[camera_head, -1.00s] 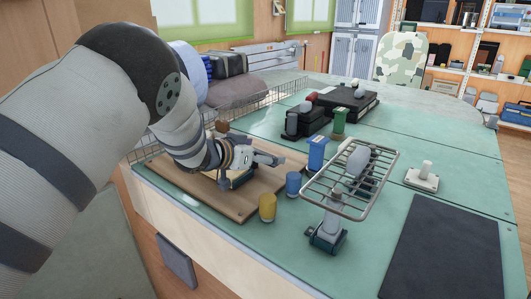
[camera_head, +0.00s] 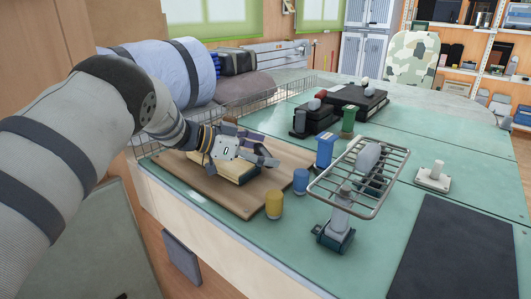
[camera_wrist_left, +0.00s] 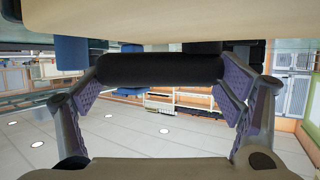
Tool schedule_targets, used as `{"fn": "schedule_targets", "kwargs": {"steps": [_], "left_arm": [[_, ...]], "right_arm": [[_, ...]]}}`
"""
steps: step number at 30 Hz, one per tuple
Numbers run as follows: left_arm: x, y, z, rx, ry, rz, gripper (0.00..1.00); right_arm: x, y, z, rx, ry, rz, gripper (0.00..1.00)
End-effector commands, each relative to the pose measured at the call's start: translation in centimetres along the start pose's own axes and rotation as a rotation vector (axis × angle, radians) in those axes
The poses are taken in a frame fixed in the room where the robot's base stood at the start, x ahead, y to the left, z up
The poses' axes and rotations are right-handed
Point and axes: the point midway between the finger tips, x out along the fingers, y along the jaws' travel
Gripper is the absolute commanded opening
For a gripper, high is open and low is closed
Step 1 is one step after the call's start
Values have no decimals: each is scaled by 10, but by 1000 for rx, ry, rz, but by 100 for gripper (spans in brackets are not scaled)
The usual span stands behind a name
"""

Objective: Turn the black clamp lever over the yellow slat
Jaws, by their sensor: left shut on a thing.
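The yellow slat (camera_head: 236,171) lies on the wooden board (camera_head: 215,194) at the left of the green table. My left gripper (camera_head: 262,154) is just above the slat, coming in from the left. In the left wrist view the black clamp lever (camera_wrist_left: 160,70) lies across between the two purple-padded fingers of my left gripper (camera_wrist_left: 163,88), which are shut on its ends. In the head view the gripper mostly hides the lever, and its pivot cannot be made out. My right gripper is in neither view.
A yellow cup (camera_head: 274,205) and a blue cup (camera_head: 300,181) stand by the board's right end. A wire rack (camera_head: 360,178) on a grey stand is further right. A wire fence (camera_head: 250,111) runs behind. The black mat (camera_head: 452,250) is clear.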

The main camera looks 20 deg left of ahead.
Motion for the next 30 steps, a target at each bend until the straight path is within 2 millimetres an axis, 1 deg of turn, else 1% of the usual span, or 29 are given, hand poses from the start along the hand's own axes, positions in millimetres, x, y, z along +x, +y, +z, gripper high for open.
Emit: {"fn": "schedule_targets", "kwargs": {"steps": [1,11,12,14,23,25,26,28,29,30], "left_arm": [[1,1,4,-3,-4,6,24],[0,1,3,-2,-4,9,24],[1,1,3,-2,-4,9,88],[1,1,3,-1,-4,8,100],[0,0,1,1,-2,6,100],[-2,0,1,1,-2,5,100],[-6,0,1,0,-2,4,100],[-18,-1,0,1,-2,3,100],[-25,-1,0,0,-1,3,100],[-36,-1,0,-1,-1,2,100]], "right_arm": [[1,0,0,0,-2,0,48],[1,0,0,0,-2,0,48],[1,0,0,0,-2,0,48],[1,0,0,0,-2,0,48],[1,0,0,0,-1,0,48],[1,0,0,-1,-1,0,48],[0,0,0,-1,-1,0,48],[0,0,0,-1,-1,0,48],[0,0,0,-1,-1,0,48],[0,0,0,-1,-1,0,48]]}}
